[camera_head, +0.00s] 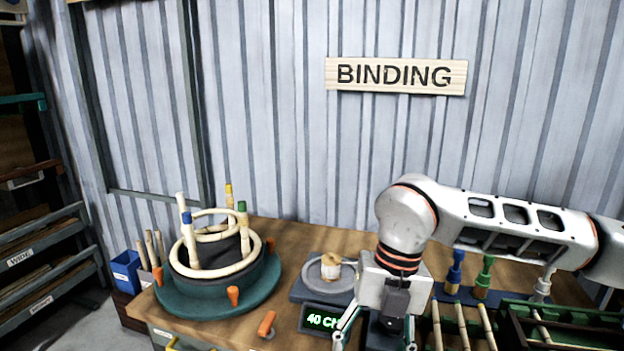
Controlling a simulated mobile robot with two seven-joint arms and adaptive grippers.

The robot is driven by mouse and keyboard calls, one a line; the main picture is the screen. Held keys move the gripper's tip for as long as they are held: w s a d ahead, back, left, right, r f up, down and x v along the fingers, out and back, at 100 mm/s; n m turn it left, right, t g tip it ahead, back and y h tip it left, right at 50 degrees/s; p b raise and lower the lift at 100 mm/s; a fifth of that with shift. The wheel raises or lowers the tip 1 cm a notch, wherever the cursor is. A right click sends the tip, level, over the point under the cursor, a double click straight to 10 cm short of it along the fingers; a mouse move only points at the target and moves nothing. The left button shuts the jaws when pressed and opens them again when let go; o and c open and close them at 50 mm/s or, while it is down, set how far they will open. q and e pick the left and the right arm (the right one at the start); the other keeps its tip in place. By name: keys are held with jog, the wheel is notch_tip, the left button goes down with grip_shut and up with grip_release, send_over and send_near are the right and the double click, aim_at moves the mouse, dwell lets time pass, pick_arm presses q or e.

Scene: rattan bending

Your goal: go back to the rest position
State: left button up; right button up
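My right arm comes in from the right, and its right gripper (376,340) points down over the front part of the wooden workbench (262,232). Its two fingers are spread wide apart, and I see nothing held between them. The fingertips are at the bottom edge of the picture, so their ends are partly cut off. My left gripper and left arm are not in view.
A round green jig (180,302) with bent rattan rings stands left. A spool (331,266) sits on a scale with a lit display (322,319), close beside the gripper. Colored-top tools (455,268) and a green rack (560,316) lie under the arm. A blue bin (125,270) stands far left.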

jog(key=s+a+n+g+y, duration=0.3)
jog(key=s+a+g+y, duration=0.3)
jog(key=s+a, duration=0.65)
jog(key=a+r+y, duration=0.5)
jog(key=a+y, duration=0.2)
jog(key=w+d+r+m+t+y, duration=0.2)
jog(key=w+r+m+t+y, duration=0.1)
jog(key=w+m+t+y, duration=0.6)
jog(key=w+d+f+m+t+h, duration=0.4)
jog(key=d+f+m+t+h, duration=0.2)
jog(key=f+m+t, duration=0.25)
jog(key=w+d+f+m+t+h, duration=0.45)
jog(key=d+f+m+t, duration=0.2)
jog(key=m, duration=0.35)
jog(key=s+d+f+m+g+h, duration=0.2)
jog(key=s+d+f, duration=0.3)
jog(key=f, duration=0.4)
jog(key=s+d+f+m+g+h, duration=0.2)
jog(key=s+d+f+h, duration=0.3)
jog(key=f, duration=0.5)
jog(key=s+d+f+m+g+h, duration=0.2)
jog(key=s+d+f+h, duration=0.2)
jog(key=f, duration=0.6)
jog(key=shift+s+d, duration=1.1)
jog(key=shift+s, duration=0.1)
